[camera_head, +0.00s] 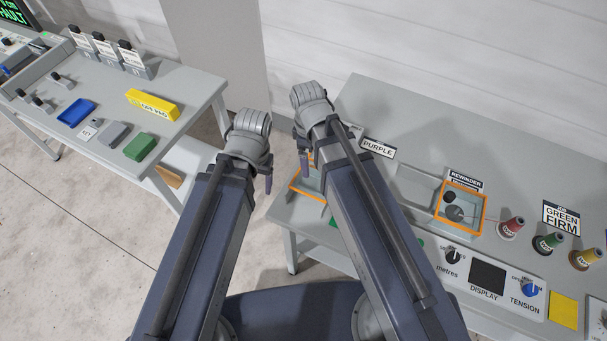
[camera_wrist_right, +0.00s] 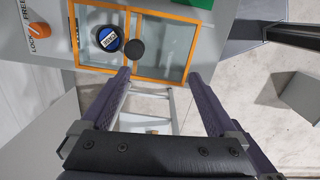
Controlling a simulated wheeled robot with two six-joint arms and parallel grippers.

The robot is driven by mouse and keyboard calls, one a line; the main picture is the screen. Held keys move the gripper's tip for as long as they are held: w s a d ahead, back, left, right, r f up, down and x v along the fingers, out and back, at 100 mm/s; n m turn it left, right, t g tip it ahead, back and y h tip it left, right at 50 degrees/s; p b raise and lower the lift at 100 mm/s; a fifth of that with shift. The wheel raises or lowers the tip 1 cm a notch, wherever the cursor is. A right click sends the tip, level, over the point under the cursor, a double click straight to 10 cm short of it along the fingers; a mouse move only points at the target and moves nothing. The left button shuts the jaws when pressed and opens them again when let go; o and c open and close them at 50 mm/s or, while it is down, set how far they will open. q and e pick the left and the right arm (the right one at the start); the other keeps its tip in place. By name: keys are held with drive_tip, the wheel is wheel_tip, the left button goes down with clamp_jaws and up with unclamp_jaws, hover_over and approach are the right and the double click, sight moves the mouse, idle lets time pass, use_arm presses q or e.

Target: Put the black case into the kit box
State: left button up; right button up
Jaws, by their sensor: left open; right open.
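I cannot make out a black case or a kit box for certain in either view. My left gripper (camera_head: 262,172) hangs over the gap between the two tables, pointing down, with nothing seen in it. My right gripper (camera_head: 303,158) is at the left end of the right table, partly hidden by its own arm. In the right wrist view my right gripper (camera_wrist_right: 160,76) is open and empty, its fingers apart near the edge of an orange-framed clear-lidded box (camera_wrist_right: 160,76). A black round knob (camera_wrist_right: 134,49) and a blue-labelled round item (camera_wrist_right: 109,39) show at that box.
The left table holds a blue tray (camera_head: 76,112), a grey block (camera_head: 113,134), a green block (camera_head: 140,146) and a yellow box (camera_head: 152,105). The right table holds another orange-framed box (camera_head: 460,206), several cones and a control panel (camera_head: 488,276). Bare floor lies between the tables.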

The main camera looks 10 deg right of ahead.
drive_tip(key=s+a+m, duration=0.3)
drive_tip(key=s+m, duration=0.3)
drive_tip(key=m, duration=0.2)
drive_tip(key=shift+s+a, duration=0.2)
use_arm(q)
drive_tip(key=shift+d, duration=0.1)
use_arm(e)
drive_tip(key=shift+d, duration=0.1)
